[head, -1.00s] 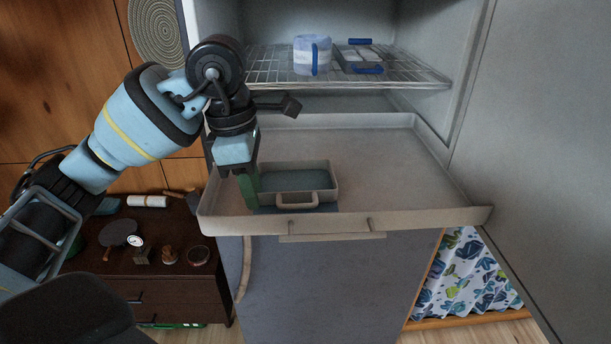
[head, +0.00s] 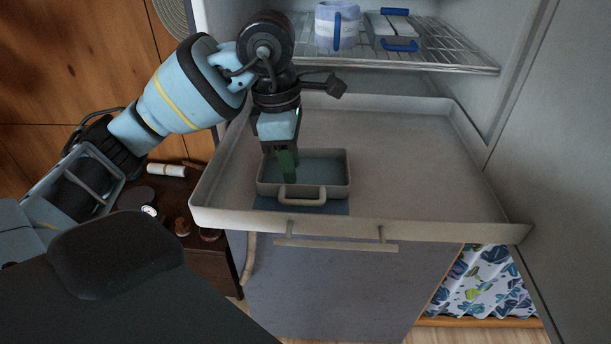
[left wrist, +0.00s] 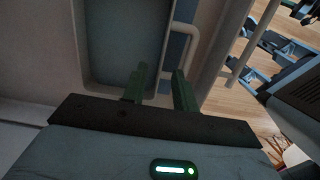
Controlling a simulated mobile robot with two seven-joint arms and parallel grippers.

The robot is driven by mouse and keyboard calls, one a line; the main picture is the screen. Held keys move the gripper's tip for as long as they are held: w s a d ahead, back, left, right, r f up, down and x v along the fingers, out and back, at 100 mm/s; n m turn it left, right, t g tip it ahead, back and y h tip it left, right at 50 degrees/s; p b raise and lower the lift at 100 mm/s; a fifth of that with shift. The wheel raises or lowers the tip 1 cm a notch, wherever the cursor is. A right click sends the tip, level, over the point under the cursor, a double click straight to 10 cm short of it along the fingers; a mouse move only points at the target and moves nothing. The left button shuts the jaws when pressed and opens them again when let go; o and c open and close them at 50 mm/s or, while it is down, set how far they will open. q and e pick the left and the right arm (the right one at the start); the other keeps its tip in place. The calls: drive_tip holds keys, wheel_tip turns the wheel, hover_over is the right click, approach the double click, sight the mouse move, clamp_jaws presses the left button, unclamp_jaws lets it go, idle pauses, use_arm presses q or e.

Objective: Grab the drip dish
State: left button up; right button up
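The drip dish, a shallow grey rectangular dish with a looped handle on its near side (head: 345,180), sits on a blue mat (head: 335,207) in the wide tray. Its floor looks blue-grey. My left gripper (head: 286,166) points down at the dish, a green finger showing over its interior in the head view. In the left wrist view, the two green fingers (left wrist: 158,88) are apart, near the dish's handled wall (left wrist: 160,52). The wall seems to pass between them; contact cannot be told. My right gripper is not in view.
The wide pale tray (head: 420,185) juts from the open fridge, mostly bare right of the dish. A wire shelf (head: 450,55) above holds a blue-and-white mug (head: 337,25) and a blue-handled container (head: 394,30). A dark cabinet (head: 208,262) stands at left.

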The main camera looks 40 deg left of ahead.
sight(304, 178)
use_arm(q)
drive_tip(key=shift+d+f, duration=0.15)
drive_tip(key=shift+f, duration=0.1)
drive_tip(key=shift+w+d+f, duration=0.1)
drive_tip(key=shift+d+f, duration=0.1)
drive_tip(key=shift+f, duration=0.5)
drive_tip(key=shift+w+d+f, duration=0.15)
drive_tip(key=shift+d+f, duration=0.1)
drive_tip(key=shift+f, duration=0.5)
drive_tip(key=shift+w+d+f, duration=0.1)
drive_tip(key=shift+d+f, duration=0.1)
drive_tip(key=shift+f, duration=0.5)
clamp_jaws()
